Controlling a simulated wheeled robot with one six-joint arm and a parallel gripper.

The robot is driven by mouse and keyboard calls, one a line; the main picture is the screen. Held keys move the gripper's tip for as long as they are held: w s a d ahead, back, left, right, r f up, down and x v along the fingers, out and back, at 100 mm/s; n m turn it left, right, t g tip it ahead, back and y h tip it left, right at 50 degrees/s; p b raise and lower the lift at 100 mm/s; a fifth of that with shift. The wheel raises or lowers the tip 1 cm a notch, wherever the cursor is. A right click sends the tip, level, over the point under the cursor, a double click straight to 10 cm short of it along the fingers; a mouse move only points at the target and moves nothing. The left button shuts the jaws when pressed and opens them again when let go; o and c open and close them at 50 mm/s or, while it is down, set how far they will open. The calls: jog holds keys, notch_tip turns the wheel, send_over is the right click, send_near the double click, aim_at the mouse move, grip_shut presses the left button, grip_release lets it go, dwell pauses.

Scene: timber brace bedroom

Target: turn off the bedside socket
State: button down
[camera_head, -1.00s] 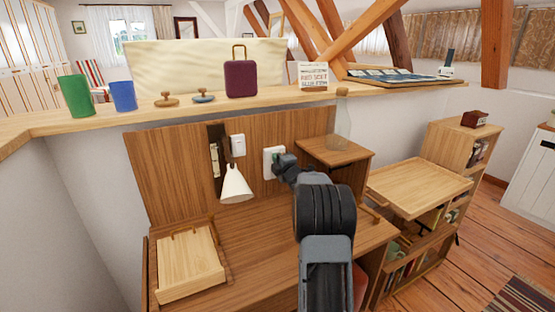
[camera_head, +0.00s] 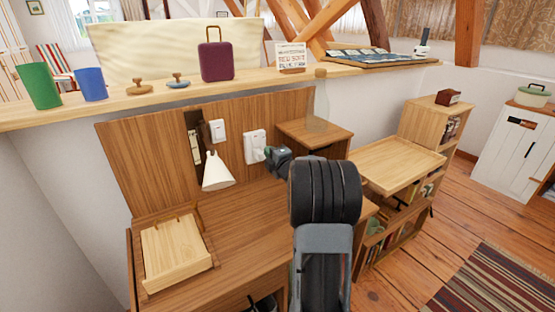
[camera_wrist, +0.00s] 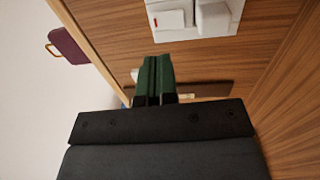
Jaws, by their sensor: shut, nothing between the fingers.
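The bedside socket is a white double plate (camera_head: 250,146) on the wooden back panel, right of the lamp. In the wrist view the socket plate (camera_wrist: 158,27) shows at the top, with a small red-marked switch (camera_wrist: 171,18) on its left part and a raised white block (camera_wrist: 213,18) on its right part. My gripper (camera_head: 268,154) is just right of the plate in the head view. In the wrist view its green fingers (camera_wrist: 155,62) are shut and empty, their tips a little below the plate in the picture. Whether they touch the panel cannot be told.
A white cone lamp (camera_head: 216,172) and another white wall plate (camera_head: 217,131) are to the left. A wooden box (camera_head: 176,256) lies on the desk. A ledge above holds cups, a purple case (camera_head: 216,61) and a sign (camera_head: 291,56). A clear bottle (camera_head: 318,101) stands to the right.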

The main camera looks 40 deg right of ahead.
jog(key=s, duration=0.5)
jog(key=shift+s+a+f, duration=0.15)
jog(key=shift+s+f, duration=0.05)
dwell(0.4)
